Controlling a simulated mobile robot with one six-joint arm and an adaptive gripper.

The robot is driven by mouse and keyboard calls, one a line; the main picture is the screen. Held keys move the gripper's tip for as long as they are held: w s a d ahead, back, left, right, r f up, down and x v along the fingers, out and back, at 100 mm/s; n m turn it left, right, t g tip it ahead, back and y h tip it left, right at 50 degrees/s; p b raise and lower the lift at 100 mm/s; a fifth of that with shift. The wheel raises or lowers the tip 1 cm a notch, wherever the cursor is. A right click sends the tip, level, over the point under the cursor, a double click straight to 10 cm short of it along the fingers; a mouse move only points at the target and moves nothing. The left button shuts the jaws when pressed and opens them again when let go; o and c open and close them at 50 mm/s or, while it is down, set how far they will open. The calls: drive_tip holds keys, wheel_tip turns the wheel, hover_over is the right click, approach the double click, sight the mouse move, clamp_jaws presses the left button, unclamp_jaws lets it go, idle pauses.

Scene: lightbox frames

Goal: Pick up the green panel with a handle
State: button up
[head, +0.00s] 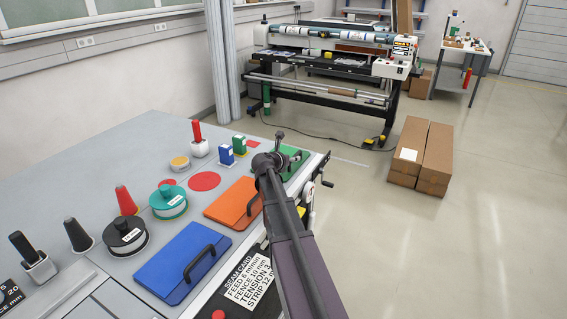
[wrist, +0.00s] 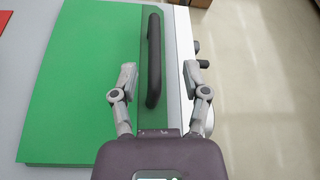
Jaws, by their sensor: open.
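The green panel (wrist: 85,80) lies flat on the grey table and fills the left half of the wrist view. Its dark bar handle (wrist: 154,60) stands along its right side. My gripper (wrist: 163,75) is open, with one finger on each side of the handle's near part; I cannot tell its height above the panel. In the head view a part of the green panel (head: 297,154) shows at the table's far right corner, mostly hidden behind my arm and gripper (head: 278,150).
An orange panel (head: 232,202) and a blue panel (head: 182,262), both with dark handles, lie nearer along the table's right edge. Spools (head: 126,237), cones and small boxes stand to their left. Knobs (wrist: 197,47) stick out beyond the table edge beside the green panel.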

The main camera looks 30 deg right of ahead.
sight(295, 155)
drive_tip(key=x, duration=0.1)
drive_tip(key=b+x, duration=0.1)
drive_tip(key=x, duration=0.1)
drive_tip(key=shift+w+f, duration=0.15)
drive_tip(key=shift+w, duration=0.25)
drive_tip(key=shift+w+d+f, duration=0.15)
drive_tip(key=shift+w+d, duration=0.05)
drive_tip(key=shift+d, duration=0.35)
clamp_jaws()
